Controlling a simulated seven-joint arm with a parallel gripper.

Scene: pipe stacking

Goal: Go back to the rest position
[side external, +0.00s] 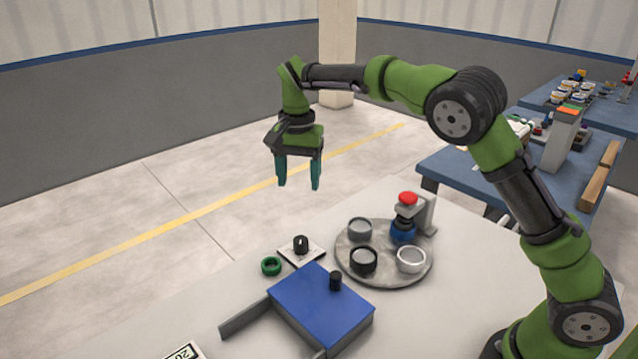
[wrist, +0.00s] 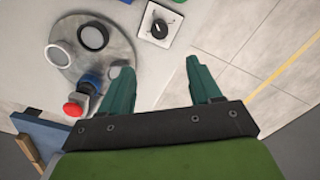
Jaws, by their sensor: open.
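My gripper (side external: 299,184) hangs in the air, fingers pointing down, well above the table and towards its far edge in the side view. Its two teal fingers are apart with nothing between them. In the wrist view the fingers (wrist: 160,78) are also spread and empty, with bare table and floor beyond them. The round grey plate (side external: 380,275) lies below and to the right of my gripper, bearing a grey ring (side external: 360,228), a black ring (side external: 363,261), a white ring (side external: 411,260) and a blue piece (side external: 402,232).
A blue box (side external: 322,302) with a black knob stands at the table's front. A green ring (side external: 271,266) and a dial on a white plate (side external: 302,251) lie near it. A red button (side external: 408,198) stands behind the round plate. The air around my gripper is clear.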

